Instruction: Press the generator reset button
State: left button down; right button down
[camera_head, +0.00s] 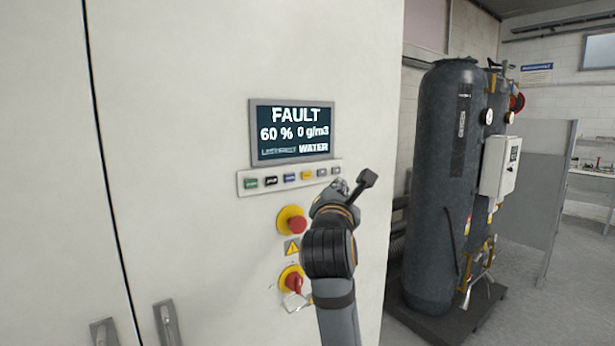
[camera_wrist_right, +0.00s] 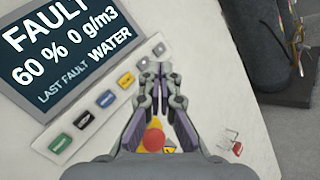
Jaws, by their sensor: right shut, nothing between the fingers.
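The generator cabinet (camera_head: 200,60) has a display (camera_head: 292,130) reading FAULT, 60 %, 0 g/m3, LAST FAULT WATER. Below it is a strip (camera_head: 243,186) with a row of buttons: green (camera_head: 250,183), black (camera_head: 271,181), blue (camera_head: 290,177), yellow (camera_head: 307,175) and paler ones to the right. The button labels are too small to read, so I cannot tell which is reset. My right gripper (camera_head: 338,186) is shut and empty, its tips by the strip's right end. In the wrist view the tips (camera_wrist_right: 161,70) appear right of the yellow button (camera_wrist_right: 126,80); contact is unclear. My left gripper is out of view.
A red emergency stop on a yellow ring (camera_head: 292,221) and a red rotary switch (camera_head: 292,284) sit below the strip, close to my right arm. Door handles (camera_head: 167,322) are at lower left. A dark tank (camera_head: 440,190) stands to the right.

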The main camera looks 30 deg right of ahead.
aim_at(307, 175)
jog(key=shift+w+f, duration=0.1)
jog(key=shift+w, duration=0.1)
jog(key=shift+w+a, duration=0.15)
jog(key=shift+w, duration=2)
jog(key=shift+w+a, duration=0.15)
jog(key=shift+w, duration=1.95)
jog(key=shift+w+p, duration=0.1)
jog(key=shift+p, duration=0.2)
jog(key=shift+w, duration=0.1)
jog(key=shift+w+p, duration=0.25)
jog(key=shift+p, duration=0.05)
